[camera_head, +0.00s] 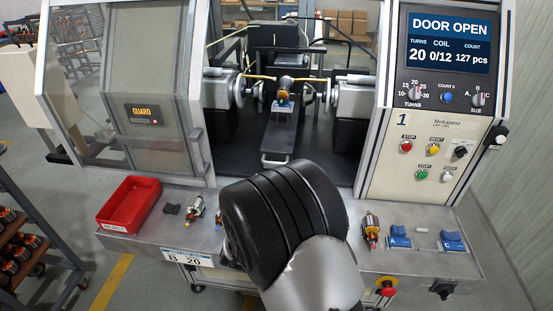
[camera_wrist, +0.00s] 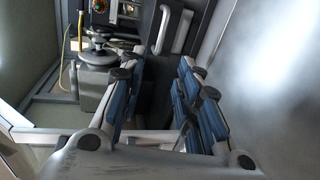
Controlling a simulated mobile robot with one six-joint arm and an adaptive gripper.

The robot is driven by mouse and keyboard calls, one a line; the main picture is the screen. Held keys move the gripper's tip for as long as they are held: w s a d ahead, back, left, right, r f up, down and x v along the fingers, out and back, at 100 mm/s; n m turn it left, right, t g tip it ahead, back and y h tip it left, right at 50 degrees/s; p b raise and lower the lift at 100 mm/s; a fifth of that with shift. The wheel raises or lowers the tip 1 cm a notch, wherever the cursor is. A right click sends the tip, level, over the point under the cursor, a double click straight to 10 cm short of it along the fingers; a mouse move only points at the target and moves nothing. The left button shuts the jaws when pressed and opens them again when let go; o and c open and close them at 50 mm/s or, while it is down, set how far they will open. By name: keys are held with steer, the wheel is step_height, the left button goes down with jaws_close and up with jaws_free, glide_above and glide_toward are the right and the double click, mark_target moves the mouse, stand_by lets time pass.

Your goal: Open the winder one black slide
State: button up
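Winder one stands open, and its screen (camera_head: 448,40) reads DOOR OPEN. The black slide (camera_head: 278,139) lies in the middle of the bay below an armature (camera_head: 285,84), with a handle (camera_head: 275,159) at its front end. In the wrist view a pale bar handle (camera_wrist: 167,30) on a dark part shows beyond the fingertips. My gripper (camera_wrist: 160,88) is open and empty, its blue-padded fingers wide apart. I see no contact with the handle. In the head view my gripper is hidden behind my dark arm link.
A red bin (camera_head: 131,204) sits on the front ledge at left. An armature (camera_head: 370,228) and blue blocks (camera_head: 399,237) lie at right. The glazed guard (camera_head: 140,90) stands left of the bay, and the button panel (camera_head: 430,160) right of it.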

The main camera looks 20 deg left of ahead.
mark_target(271, 162)
steer(key=b+x, duration=0.2)
steer(key=x, duration=1.4)
steer(key=shift+c, duration=0.2)
jaws_close()
